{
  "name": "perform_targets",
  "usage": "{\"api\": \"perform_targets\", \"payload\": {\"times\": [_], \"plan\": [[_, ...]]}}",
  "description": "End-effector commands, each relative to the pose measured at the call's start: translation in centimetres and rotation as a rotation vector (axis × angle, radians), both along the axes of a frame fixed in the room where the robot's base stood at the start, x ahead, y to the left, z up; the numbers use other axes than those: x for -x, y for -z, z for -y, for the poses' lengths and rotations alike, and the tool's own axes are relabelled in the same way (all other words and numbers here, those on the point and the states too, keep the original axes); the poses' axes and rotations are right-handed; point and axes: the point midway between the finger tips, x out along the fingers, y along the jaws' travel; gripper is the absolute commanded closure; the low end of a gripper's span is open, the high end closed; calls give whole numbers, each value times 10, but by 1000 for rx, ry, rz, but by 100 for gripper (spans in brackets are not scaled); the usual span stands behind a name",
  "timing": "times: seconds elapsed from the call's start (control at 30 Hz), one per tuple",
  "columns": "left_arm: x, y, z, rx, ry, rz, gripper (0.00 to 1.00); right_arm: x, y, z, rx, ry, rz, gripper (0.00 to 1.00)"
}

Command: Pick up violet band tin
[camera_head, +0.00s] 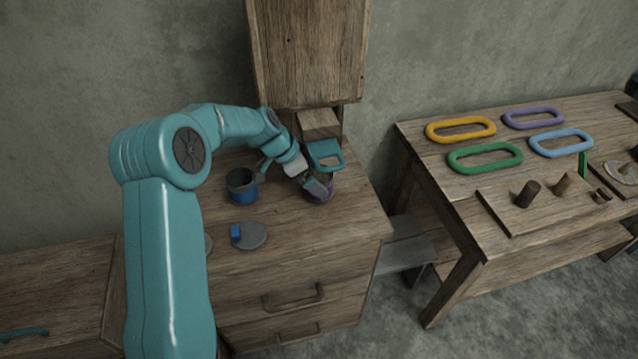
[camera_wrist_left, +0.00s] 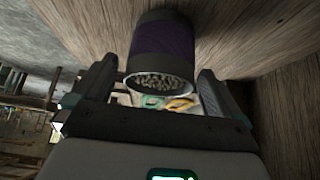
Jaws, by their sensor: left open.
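The violet band tin (camera_head: 319,190) stands on the wooden cabinet top, partly covered by my left gripper (camera_head: 312,184) in the head view. In the left wrist view the tin (camera_wrist_left: 165,45) is a dark cylinder with a wide violet band. Its open mouth faces the camera and shows grey, grainy contents. My left gripper (camera_wrist_left: 158,75) is open, with one finger on each side of the tin's mouth. I see a gap at both fingers, so it does not hold the tin. My right gripper is not in view.
A blue band tin (camera_head: 242,188) stands left of the violet one. A grey lid with a blue knob (camera_head: 252,236) lies in front. A wooden upright box (camera_head: 305,50) rises behind. A table at right bears coloured rings (camera_head: 485,157). The cabinet's front right is clear.

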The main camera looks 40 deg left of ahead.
Motion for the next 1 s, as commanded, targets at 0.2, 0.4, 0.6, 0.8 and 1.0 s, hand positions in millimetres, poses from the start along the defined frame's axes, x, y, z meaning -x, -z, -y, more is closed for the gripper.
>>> {"api": "perform_targets", "payload": {"times": [0.2,0.4,0.6,0.8,1.0], "plan": [[-18,22,14,0,1,-1,0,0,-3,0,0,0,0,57],[-20,25,15,-1,0,1,0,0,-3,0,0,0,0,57],[-20,25,15,-1,-1,1,39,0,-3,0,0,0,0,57],[-20,25,15,-1,-1,1,61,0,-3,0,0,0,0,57],[-19,25,15,-1,-1,1,62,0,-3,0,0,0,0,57]]}}
